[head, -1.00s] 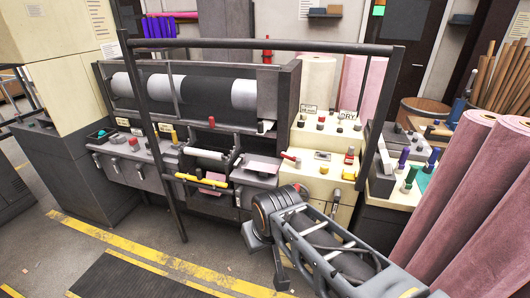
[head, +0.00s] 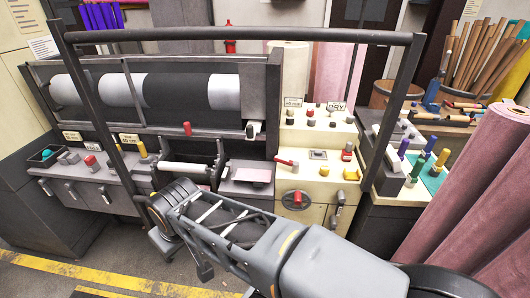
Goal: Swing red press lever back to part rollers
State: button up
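A small red-knobbed lever (head: 187,128) stands upright at the front of the large roller (head: 180,91) in the dark machine. A red lever handle (head: 286,162) lies nearly level on the cream control panel to the right; I cannot tell which of the two is the press lever. A thin white roller (head: 187,169) sits below the large roller. My arm reaches in from the lower right, and its far end, with my gripper (head: 185,258), is low in front of the machine. It appears apart from both levers. Its fingers are not clear.
A dark bar frame (head: 235,36) spans the machine's front, with a post (head: 395,130) on the right. Pink felt rolls (head: 470,205) lean at the right. A cream panel (head: 318,132) carries several knobs. Yellow-lined floor (head: 100,272) is free at the lower left.

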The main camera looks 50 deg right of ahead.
aim_at(296, 165)
jog(key=z, duration=0.35)
jog(key=i, duration=0.75)
jog(key=z, duration=1.1)
jog(key=i, duration=0.35)
jog(key=z, duration=0.25)
